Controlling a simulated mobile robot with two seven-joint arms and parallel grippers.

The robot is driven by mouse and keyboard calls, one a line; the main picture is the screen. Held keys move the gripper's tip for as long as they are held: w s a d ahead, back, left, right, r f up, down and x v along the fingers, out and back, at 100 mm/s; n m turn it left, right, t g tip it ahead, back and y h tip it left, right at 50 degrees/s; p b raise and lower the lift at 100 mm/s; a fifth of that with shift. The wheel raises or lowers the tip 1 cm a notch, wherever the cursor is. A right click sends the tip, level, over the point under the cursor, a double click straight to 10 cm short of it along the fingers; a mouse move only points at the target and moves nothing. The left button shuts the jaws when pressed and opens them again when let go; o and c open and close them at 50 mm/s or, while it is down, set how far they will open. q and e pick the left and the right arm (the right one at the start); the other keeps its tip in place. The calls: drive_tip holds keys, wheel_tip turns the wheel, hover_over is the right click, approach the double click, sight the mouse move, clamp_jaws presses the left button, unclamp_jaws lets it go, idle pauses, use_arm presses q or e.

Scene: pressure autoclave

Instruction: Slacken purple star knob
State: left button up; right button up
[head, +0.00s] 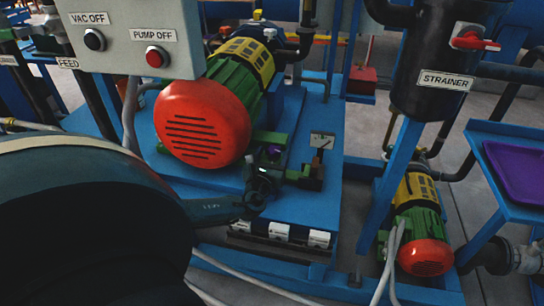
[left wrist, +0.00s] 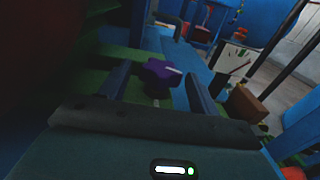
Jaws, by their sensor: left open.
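The purple star knob (left wrist: 160,73) shows in the left wrist view between the two fingers of my left gripper (left wrist: 156,80). The fingers stand apart on either side of it, with gaps visible, so it is not gripped. In the head view the knob (head: 273,152) is a small purple spot on the green fitting beside the large motor. My left gripper (head: 262,180) is just below and in front of it there, partly dark. My right gripper is not in view.
A large green motor with a red cover (head: 203,122) stands close left of the knob. A small gauge plate (head: 322,141) and a brown block are just right. The control panel (head: 130,35) hangs at upper left, and a black strainer (head: 425,55) stands at right.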

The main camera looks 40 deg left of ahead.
use_arm(q)
drive_tip(key=c, duration=1)
drive_tip(key=shift+o, duration=0.2)
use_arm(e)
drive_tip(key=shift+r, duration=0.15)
